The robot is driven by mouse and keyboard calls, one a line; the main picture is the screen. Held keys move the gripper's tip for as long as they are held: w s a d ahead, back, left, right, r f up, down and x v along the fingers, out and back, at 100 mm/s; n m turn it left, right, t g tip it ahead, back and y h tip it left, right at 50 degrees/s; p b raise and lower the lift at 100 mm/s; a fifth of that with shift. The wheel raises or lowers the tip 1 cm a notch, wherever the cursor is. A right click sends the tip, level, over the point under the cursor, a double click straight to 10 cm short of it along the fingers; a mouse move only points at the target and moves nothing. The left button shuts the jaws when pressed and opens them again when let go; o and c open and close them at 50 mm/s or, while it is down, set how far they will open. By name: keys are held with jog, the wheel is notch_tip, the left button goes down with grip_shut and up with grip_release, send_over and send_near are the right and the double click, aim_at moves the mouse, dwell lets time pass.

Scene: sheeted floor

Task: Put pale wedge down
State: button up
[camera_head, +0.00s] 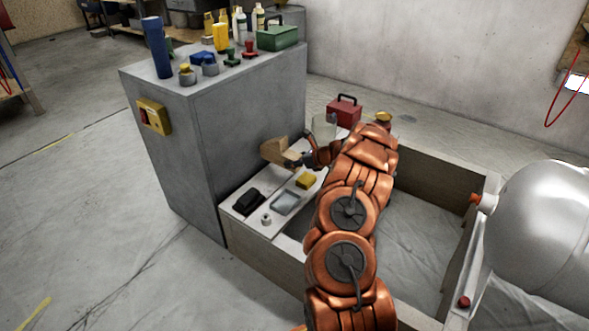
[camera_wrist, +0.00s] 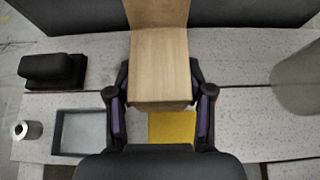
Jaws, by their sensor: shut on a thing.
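The pale wedge (camera_head: 276,151) is a light wooden block with a sloped top. My gripper (camera_head: 308,160) is shut on it, and the wedge also shows between the two fingers in the wrist view (camera_wrist: 160,65). The fingers (camera_wrist: 160,100) sit on either side of its near end. The wedge appears to be over the white ledge (camera_head: 240,208) beside the grey cabinet. I cannot tell whether its underside touches the ledge.
On the ledge are a yellow block (camera_head: 306,180), a grey tray (camera_head: 285,203), a black stamp-like object (camera_head: 248,202) and a small metal cylinder (camera_head: 266,219). A translucent cylinder (camera_wrist: 298,80) stands right of the wedge. The grey cabinet (camera_head: 225,140) rises behind the ledge.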

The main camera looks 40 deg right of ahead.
aim_at(299, 168)
jog(key=shift+f+b, duration=0.55)
jog(key=shift+f, duration=0.8)
jog(key=shift+f, duration=0.5)
jog(key=o, duration=1.2)
